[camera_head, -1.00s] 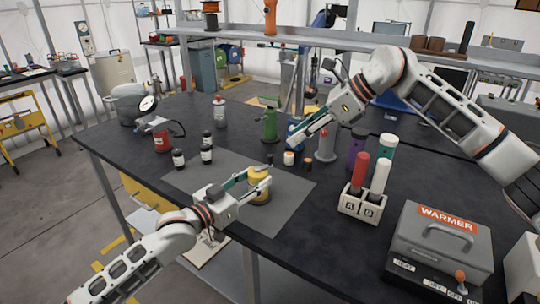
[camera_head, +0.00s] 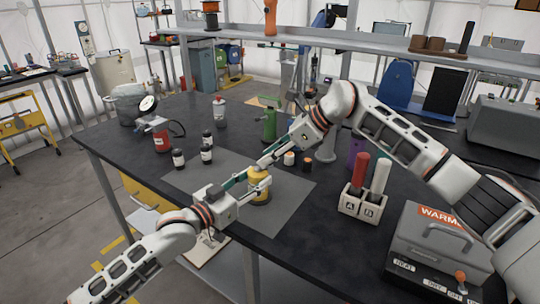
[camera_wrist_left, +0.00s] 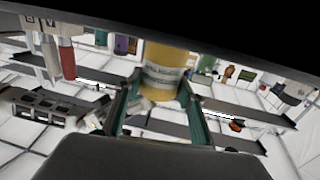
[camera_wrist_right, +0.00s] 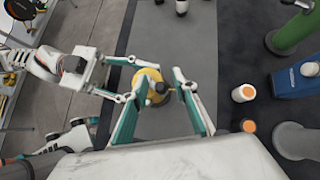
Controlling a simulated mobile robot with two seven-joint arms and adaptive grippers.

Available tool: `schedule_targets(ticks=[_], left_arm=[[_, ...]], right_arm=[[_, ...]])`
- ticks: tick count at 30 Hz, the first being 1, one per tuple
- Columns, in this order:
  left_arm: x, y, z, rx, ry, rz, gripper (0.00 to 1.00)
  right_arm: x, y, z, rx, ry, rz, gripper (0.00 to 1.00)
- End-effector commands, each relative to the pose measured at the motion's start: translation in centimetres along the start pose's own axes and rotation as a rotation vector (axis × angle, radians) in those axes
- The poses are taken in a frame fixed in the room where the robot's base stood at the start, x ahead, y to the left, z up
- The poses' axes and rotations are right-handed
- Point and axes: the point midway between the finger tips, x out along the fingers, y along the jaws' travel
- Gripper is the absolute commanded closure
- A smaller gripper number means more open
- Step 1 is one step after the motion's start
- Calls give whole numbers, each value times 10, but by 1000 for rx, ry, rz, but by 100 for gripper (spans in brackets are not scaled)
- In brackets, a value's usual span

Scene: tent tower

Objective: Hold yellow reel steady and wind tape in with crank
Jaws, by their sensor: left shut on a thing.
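The yellow reel (camera_head: 260,190) stands on the grey mat near the table's front edge. My left gripper (camera_head: 250,182) is shut on its side; in the left wrist view the reel (camera_wrist_left: 165,72) with its printed band sits between the fingers (camera_wrist_left: 157,100). My right gripper (camera_head: 264,163) is just above the reel. In the right wrist view its fingers (camera_wrist_right: 160,88) are apart, on either side of a dark crank knob (camera_wrist_right: 162,88) over the reel (camera_wrist_right: 146,76). I cannot tell whether they touch the knob. The tape is not distinguishable.
The grey mat (camera_head: 290,205) is mostly clear in front. Dark bottles (camera_head: 206,152) stand left. A rack marked A and B (camera_head: 360,204) and a warmer (camera_head: 435,245) stand right.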

Motion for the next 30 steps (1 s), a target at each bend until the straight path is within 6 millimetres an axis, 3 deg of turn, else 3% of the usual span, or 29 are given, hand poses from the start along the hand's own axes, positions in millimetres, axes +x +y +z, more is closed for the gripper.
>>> schedule_targets(ticks=[2,5,6,20,30], left_arm=[[0,0,0,0,0,0,97],[0,0,0,0,0,0,97],[0,0,0,0,0,0,97],[0,0,0,1,0,-1,97],[0,-1,0,1,0,-1,97]], right_arm=[[0,0,0,0,0,0,72],[0,0,0,0,0,0,98],[0,0,0,0,0,0,100],[-2,1,-2,39,6,-45,100],[-6,10,-6,202,6,-212,100]])
